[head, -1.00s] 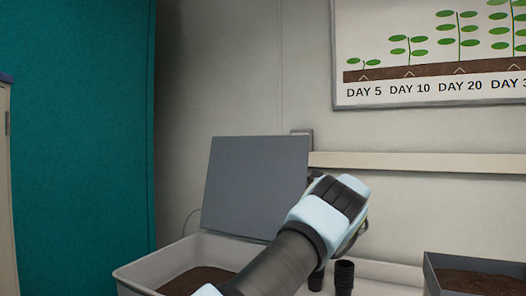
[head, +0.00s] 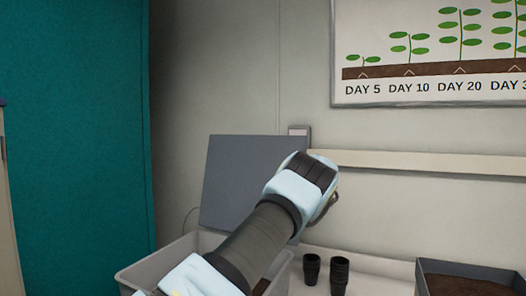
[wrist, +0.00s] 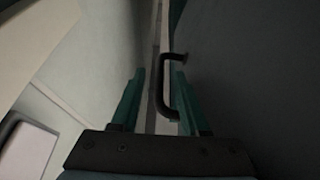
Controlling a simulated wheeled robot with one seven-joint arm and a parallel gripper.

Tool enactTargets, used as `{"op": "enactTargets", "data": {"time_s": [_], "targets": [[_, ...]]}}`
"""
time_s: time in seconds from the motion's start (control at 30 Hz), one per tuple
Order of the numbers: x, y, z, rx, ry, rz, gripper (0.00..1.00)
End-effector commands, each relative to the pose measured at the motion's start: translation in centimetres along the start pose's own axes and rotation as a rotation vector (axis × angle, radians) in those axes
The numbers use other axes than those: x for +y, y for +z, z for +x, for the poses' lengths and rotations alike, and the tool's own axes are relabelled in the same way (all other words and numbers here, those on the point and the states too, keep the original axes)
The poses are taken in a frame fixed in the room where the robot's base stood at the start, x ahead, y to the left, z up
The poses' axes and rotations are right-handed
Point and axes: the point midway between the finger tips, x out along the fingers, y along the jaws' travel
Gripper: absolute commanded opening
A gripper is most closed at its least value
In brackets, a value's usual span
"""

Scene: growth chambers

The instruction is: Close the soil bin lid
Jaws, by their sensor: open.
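The soil bin (head: 150,272) is a pale grey box at the lower left in the head view, with dark soil inside. Its grey lid (head: 230,175) stands raised near the wall, leaning slightly back. In the wrist view the lid (wrist: 255,80) fills the right side, and a black bar handle (wrist: 165,88) stands out from it. My gripper (wrist: 158,75) is open; the handle shows between its two teal fingers, and I cannot tell whether they touch it. In the head view my arm covers part of the bin and the lid's right edge, and the fingers are hidden.
Black pots (head: 340,276) stand on the bench right of the bin. A dark tray of soil (head: 424,275) is at the lower right. A ledge (head: 420,161) runs along the wall, with a small grey box (head: 299,131) near its left end.

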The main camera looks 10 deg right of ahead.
Motion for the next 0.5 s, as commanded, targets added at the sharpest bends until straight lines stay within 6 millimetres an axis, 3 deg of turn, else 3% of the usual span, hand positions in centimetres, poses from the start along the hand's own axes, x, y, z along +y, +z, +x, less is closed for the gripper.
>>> {"op": "enactTargets", "data": {"time_s": [0.2, 0.5], "targets": [[0.01, 0.05, -0.02, 0.000, 0.000, 0.000, 0.44], [0.01, 0.04, -0.03, -0.001, 0.000, 0.001, 0.10]]}}
